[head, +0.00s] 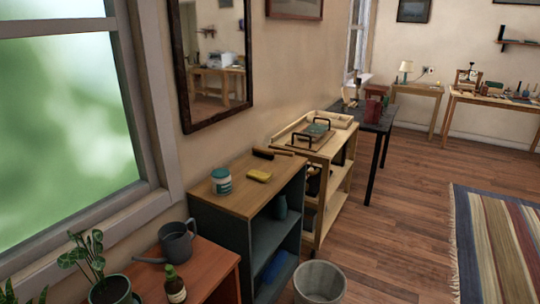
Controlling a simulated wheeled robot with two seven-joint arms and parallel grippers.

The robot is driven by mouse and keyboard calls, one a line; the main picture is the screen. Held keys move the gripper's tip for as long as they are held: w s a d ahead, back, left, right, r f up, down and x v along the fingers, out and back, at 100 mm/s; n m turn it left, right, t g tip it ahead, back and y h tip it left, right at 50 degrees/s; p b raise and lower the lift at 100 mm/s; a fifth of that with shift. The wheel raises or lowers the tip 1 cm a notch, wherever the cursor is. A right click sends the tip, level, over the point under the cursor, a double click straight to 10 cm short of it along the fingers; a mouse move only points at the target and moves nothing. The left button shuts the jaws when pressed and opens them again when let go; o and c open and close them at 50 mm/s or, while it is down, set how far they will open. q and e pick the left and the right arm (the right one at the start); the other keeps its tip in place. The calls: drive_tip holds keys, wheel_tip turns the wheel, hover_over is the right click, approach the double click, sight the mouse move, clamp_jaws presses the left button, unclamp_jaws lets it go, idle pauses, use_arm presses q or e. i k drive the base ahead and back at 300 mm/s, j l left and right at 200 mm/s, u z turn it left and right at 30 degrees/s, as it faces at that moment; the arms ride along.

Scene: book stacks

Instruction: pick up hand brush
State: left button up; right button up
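What looks like the hand brush (264,154), dark with a wooden handle, lies at the back right of the wooden top of a dark cabinet (237,192). It is small in view, so its details are hard to make out. A yellow sponge or block (258,175) and a white and teal jar (221,181) stand in front and to the left of it on the same top. Neither of my grippers is in view.
A reddish table (205,272) with a watering can (178,241), bottle (175,284) and potted plant (110,290) is nearer. A wooden cart (338,150) stands beyond the cabinet. A bin (319,284) sits on the floor. Open floor (400,220) lies to the right.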

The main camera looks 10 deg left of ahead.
sight(266, 153)
drive_tip(key=l+z, duration=0.1)
drive_tip(key=z, duration=0.75)
drive_tip(key=i+l+z, duration=0.1)
drive_tip(key=l, duration=0.35)
drive_tip(key=i+l+z, duration=0.15)
drive_tip(key=l, duration=0.3)
drive_tip(key=i+l+z, duration=0.1)
drive_tip(key=i+l, duration=0.2)
drive_tip(key=i+l+z, duration=0.15)
drive_tip(key=l, duration=0.35)
drive_tip(key=i+l+u, duration=0.15)
drive_tip(key=i, duration=0.4)
drive_tip(key=i+l+u, duration=0.1)
drive_tip(key=i+l, duration=0.25)
drive_tip(key=i, duration=0.15)
drive_tip(key=i+j+u, duration=0.2)
drive_tip(key=i+u, duration=0.2)
drive_tip(key=i+j+u, duration=0.15)
drive_tip(key=i+u, duration=0.6)
drive_tip(key=i+l+u, duration=0.15)
drive_tip(key=i+u, duration=0.25)
